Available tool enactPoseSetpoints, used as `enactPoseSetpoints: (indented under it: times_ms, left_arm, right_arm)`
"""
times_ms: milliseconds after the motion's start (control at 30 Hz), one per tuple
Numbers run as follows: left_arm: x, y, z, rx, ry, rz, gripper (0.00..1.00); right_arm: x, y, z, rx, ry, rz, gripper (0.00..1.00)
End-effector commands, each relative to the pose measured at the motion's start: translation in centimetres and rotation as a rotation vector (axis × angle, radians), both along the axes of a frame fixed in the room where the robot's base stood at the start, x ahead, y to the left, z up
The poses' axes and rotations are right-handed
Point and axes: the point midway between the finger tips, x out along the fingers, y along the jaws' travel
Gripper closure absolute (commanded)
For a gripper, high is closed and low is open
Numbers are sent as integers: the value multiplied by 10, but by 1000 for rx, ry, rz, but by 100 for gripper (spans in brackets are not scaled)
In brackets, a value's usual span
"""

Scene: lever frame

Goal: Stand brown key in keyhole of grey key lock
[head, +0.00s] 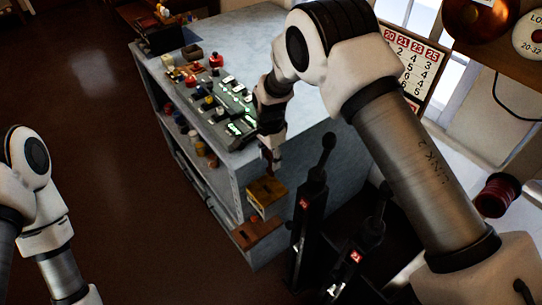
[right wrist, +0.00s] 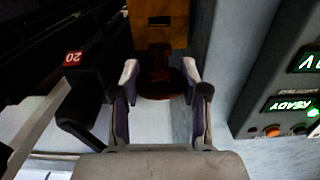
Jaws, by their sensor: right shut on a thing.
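A yellow-brown block (head: 266,192) is just below the gripper in the head view, and shows at the top of the right wrist view (right wrist: 172,36). I cannot pick out the grey key lock with certainty. My left arm shows at the left, its gripper out of frame.
A console with lit green labels (head: 240,128) stands on the grey bench (head: 255,35), with several small coloured pieces around it. Dark levers (head: 318,180) stand right of the bench's near end. A brown slotted box (head: 257,232) is below the yellow-brown block. Open floor is at left.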

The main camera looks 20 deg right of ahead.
Motion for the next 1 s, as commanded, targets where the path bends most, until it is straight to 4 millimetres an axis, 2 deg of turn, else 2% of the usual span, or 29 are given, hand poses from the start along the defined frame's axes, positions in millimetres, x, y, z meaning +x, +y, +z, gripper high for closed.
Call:
enactPoseSetpoints:
  times_ms: [800,1000]
  left_arm:
    - [-1,1,-42,0,1,2,60]
    - [-1,1,-39,0,1,2,60]
  right_arm:
    - [-1,1,-61,0,0,2,86]
    - [0,1,-57,0,-1,2,86]
